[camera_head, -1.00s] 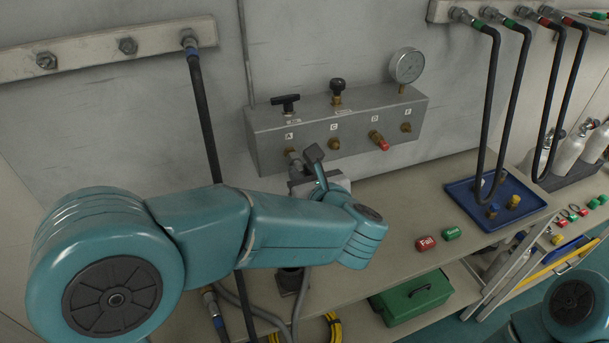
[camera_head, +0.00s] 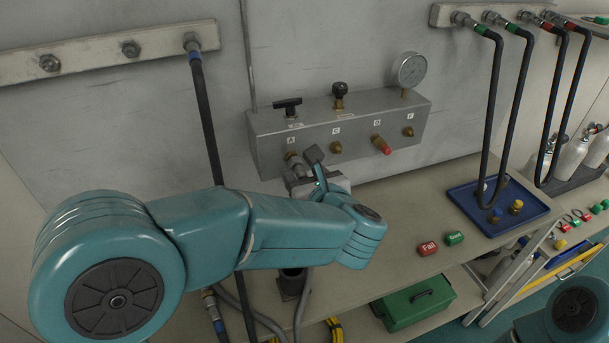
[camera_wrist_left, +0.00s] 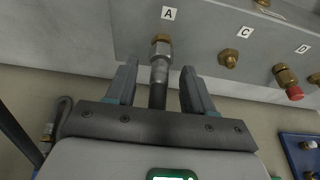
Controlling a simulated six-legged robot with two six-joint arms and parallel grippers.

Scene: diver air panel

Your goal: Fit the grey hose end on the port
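The grey metal air panel (camera_head: 300,140) is on the wall, with labelled ports along its front. In the left wrist view, the grey hose end (camera_wrist_left: 159,72) meets the brass fitting of port A (camera_wrist_left: 162,45) and looks in line with it; its dark hose runs down between my fingers. It also shows under the A label in the head view (camera_head: 293,160). My left gripper (camera_wrist_left: 160,88) is open around the hose end, with a gap on both sides. In the head view, my left forearm hides the hose below. My right gripper is out of view.
Port C (camera_wrist_left: 228,58) is bare brass, and a port further right has a red cap (camera_wrist_left: 295,93). A gauge (camera_head: 409,70) tops the panel. Red and green tags (camera_head: 428,248) and a blue tray (camera_head: 500,205) are on the bench. Dark hoses hang at right.

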